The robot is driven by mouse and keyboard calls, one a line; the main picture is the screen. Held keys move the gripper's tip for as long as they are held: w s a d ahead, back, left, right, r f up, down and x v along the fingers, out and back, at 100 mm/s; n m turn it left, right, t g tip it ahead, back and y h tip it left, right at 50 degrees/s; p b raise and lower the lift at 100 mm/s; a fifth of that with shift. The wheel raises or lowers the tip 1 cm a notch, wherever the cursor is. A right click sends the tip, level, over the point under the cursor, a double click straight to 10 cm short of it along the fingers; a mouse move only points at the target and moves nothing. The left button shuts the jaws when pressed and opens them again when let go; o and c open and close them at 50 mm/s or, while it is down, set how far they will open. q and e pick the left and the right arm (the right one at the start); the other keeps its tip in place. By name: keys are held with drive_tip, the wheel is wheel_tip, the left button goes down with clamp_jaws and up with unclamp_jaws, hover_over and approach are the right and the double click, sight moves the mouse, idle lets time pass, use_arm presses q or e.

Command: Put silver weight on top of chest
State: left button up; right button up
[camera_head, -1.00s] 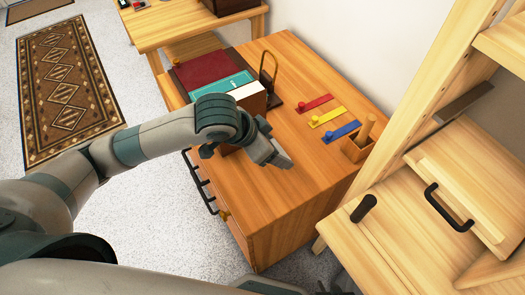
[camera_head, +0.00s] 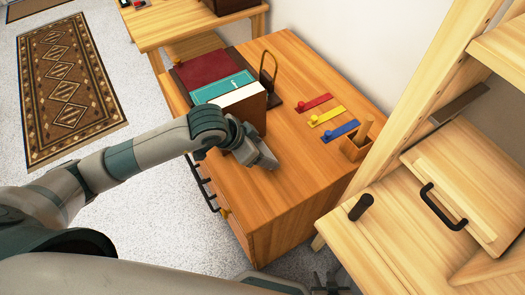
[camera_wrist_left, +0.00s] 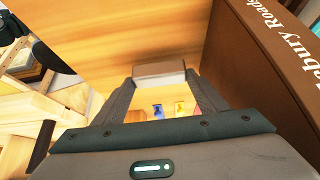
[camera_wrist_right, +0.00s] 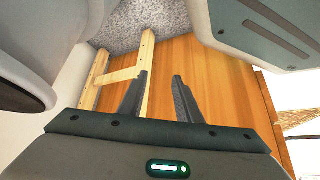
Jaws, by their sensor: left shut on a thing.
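The chest (camera_head: 290,215) is an orange-brown wooden chest of drawers with dark handles on its front. My left gripper (camera_head: 266,160) is low over its top, beside the upright book. I cannot tell whether the weight touches the chest top. My right gripper (camera_wrist_right: 161,76) is open and empty; part of it shows at the bottom edge of the head view (camera_head: 335,284).
Books (camera_head: 207,70) and a dark bookend (camera_head: 268,80) stand at the chest's back left. Red, yellow and blue strips (camera_head: 326,117) and a wooden holder (camera_head: 357,148) lie at right. A pale wooden desk (camera_head: 395,225) stands close by. The chest's front top is clear.

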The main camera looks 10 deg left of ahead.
use_arm(q)
drive_tip(key=shift+f, duration=0.65)
drive_tip(key=shift+f, duration=0.1)
drive_tip(key=o, duration=1.3)
drive_tip(key=shift+o, duration=0.2)
